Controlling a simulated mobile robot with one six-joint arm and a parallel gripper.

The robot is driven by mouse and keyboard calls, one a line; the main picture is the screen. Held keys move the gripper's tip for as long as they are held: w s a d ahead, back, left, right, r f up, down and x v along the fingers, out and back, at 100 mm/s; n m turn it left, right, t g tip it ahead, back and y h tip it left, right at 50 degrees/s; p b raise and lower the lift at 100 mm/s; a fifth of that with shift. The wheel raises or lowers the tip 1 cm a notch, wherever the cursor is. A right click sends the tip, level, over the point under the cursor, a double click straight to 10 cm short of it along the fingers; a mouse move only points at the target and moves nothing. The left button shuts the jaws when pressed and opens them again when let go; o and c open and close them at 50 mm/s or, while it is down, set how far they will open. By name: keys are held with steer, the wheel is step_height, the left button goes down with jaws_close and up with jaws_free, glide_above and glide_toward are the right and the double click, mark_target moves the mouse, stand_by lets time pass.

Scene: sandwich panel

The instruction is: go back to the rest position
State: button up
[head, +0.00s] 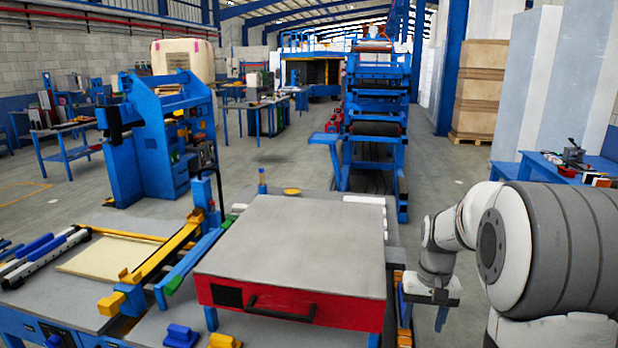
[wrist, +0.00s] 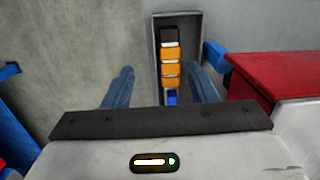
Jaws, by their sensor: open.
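My gripper (head: 438,312) hangs at the right of the red-sided box, low in the head view, with its fingers pointing down. In the wrist view my gripper (wrist: 161,72) has its two blue fingers spread wide apart, with nothing held between them. Beyond the fingers is a narrow grey tray (wrist: 156,40) holding orange, black and blue pieces. I cannot tell how far the fingertips are above it.
A red box with a grey top (head: 295,240) stands on the bench close left of my gripper; its red side (wrist: 275,85) shows in the wrist view. Yellow and blue clamps (head: 165,262) lie farther left. A blue roller machine (head: 375,130) stands behind. Open floor (head: 450,175) lies behind my arm.

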steer(key=s+a+r+t, duration=0.1)
steer(key=s+a, duration=0.2)
steer(key=s, duration=0.3)
steer(key=s+a+r+n+t, duration=0.1)
steer(key=s+a+r, duration=0.1)
steer(key=s, duration=0.5)
steer(key=s+a+r+n+t, duration=0.1)
steer(key=s+a+r, duration=0.1)
steer(key=s+a, duration=0.2)
steer(key=s, duration=0.2)
steer(key=shift+s+a+r, duration=0.25)
steer(key=shift+s, duration=0.1)
